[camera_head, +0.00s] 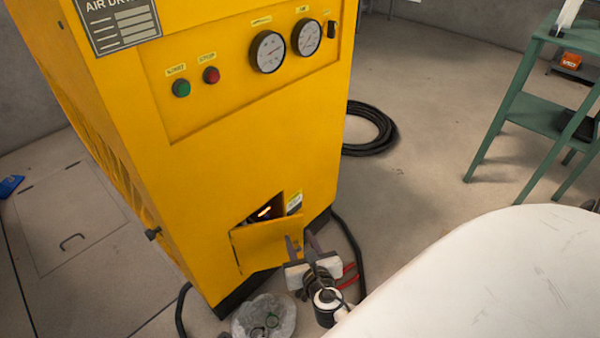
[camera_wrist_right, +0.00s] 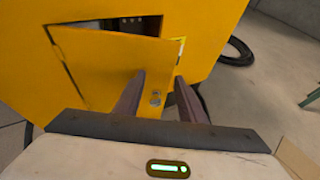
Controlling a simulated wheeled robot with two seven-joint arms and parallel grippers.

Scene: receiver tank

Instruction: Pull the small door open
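The small door (camera_head: 265,245) is a yellow panel low on the yellow air dryer cabinet (camera_head: 250,130). It stands partly open, with a dark gap behind its top and right edges; the wrist view also shows the door (camera_wrist_right: 105,65). My right gripper (camera_head: 302,243) is at the door's right side. Whether the fingers touch the door is unclear. My left gripper is not in view.
A clear bag or bin (camera_head: 263,318) stands on the floor before the cabinet. Dark hoses (camera_head: 352,250) run beside its base. A coiled black hose (camera_head: 370,128) lies behind, and a green stand (camera_head: 530,110) is at the right. Open floor lies between.

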